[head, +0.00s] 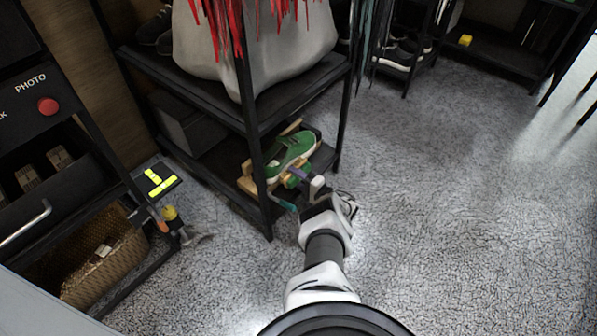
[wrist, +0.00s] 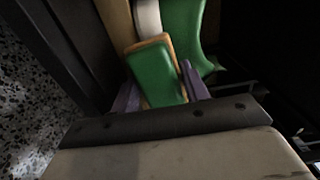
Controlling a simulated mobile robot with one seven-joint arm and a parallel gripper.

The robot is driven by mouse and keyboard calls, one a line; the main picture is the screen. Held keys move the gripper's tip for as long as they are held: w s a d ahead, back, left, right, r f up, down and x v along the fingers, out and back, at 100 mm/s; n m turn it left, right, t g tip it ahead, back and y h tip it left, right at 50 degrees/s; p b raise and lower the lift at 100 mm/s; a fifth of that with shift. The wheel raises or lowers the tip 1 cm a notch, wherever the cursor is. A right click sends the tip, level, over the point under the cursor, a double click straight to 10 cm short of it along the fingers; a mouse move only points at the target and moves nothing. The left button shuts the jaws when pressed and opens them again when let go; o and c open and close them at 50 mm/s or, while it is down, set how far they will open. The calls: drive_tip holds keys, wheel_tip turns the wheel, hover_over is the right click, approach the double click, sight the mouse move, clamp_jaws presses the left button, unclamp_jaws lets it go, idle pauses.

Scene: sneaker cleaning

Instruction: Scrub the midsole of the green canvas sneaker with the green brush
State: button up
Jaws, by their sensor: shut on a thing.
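The green canvas sneaker (head: 288,155) sits on a wooden stand (head: 247,184) on the low shelf of the black rack. In the wrist view its green upper (wrist: 186,28) and pale midsole (wrist: 147,16) show at the top. My gripper (head: 298,178) reaches in at the front of this shelf. It is shut on the green brush (wrist: 157,75), a green block with a tan wooden edge, held between two purple fingers. The brush also shows in the head view (head: 292,182), just below the sneaker's near side. I cannot tell whether it touches the midsole. The bristles are hidden.
A black rack post (head: 255,150) stands close left of the sneaker. The shelf above (head: 285,98) holds a large pale bag (head: 255,50). A dark box (head: 190,125) sits behind on the low shelf. A wicker basket (head: 110,260) is at the lower left. The floor to the right is clear.

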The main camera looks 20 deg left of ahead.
sight(295, 182)
drive_tip(key=shift+s+a+r+p, duration=0.15)
drive_tip(key=shift+s+p, duration=0.2)
drive_tip(key=shift+s, duration=0.05)
drive_tip(key=shift+s+a+r+p, duration=0.15)
drive_tip(key=shift+s+p, duration=0.15)
drive_tip(key=shift+s, duration=0.05)
drive_tip(key=shift+s+a+f, duration=0.15)
drive_tip(key=shift+s, duration=0.15)
drive_tip(key=shift+p+v, duration=0.75)
drive_tip(key=shift+v, duration=0.45)
drive_tip(key=shift+p+v, duration=0.55)
drive_tip(key=shift+v, duration=1.25)
drive_tip(key=p+v, duration=0.1)
drive_tip(key=v, duration=0.2)
